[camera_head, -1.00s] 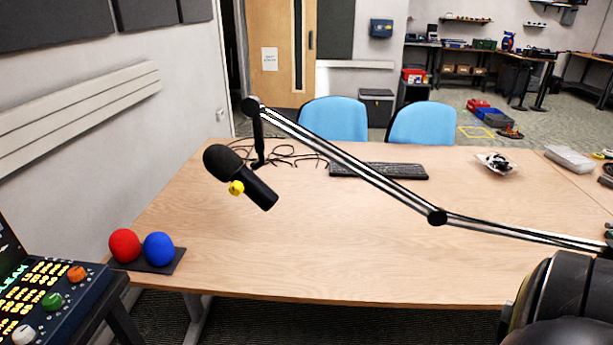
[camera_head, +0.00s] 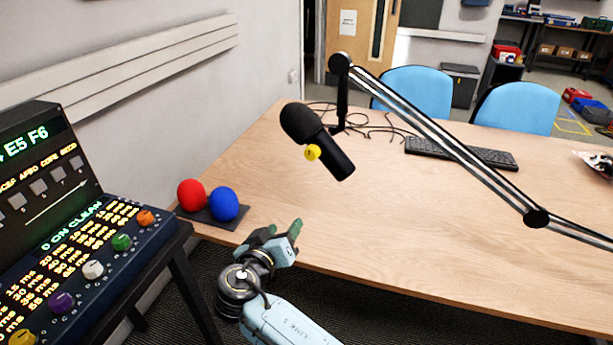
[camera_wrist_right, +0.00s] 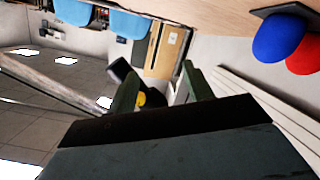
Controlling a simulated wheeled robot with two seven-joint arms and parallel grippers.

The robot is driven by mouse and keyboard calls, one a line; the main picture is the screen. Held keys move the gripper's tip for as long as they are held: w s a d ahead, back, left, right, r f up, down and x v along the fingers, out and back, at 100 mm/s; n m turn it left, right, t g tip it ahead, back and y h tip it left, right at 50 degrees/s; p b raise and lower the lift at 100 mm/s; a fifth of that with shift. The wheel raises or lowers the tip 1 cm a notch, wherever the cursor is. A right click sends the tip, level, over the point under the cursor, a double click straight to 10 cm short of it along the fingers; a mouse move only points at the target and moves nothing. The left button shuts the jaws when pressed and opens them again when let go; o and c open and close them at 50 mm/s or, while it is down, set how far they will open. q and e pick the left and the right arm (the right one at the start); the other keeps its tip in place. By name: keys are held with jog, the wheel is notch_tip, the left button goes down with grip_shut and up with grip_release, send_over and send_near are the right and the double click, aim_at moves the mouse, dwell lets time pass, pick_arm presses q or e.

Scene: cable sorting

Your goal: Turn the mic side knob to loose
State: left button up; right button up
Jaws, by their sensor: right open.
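The black microphone (camera_head: 335,160) hangs tilted from its boom arm (camera_head: 430,130) above the table, with its foam head to the upper left. The yellow side knob (camera_head: 312,152) sits on its near side. My right gripper (camera_head: 284,232) is open and empty, below the microphone and apart from it, near the table's front edge. In the right wrist view the open fingers (camera_wrist_right: 160,88) point toward the microphone (camera_wrist_right: 120,72). The yellow knob (camera_wrist_right: 141,98) shows between them, partly hidden by the left finger. My left gripper is not in view.
A red ball (camera_head: 191,194) and a blue ball (camera_head: 224,204) sit on a dark pad left of my right gripper. A control panel with coloured knobs (camera_head: 93,270) stands at the left. A keyboard (camera_head: 460,152) lies behind the boom arm. The table's middle (camera_head: 400,220) is clear.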

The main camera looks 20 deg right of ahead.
aim_at(310, 154)
notch_tip(310, 154, up, 11)
jog(key=m+t+h, duration=0.1)
jog(key=m+h, duration=0.2)
jog(key=m, duration=0.1)
jog(key=x, duration=1.2)
jog(key=shift+r, duration=0.2)
jog(key=c, duration=1)
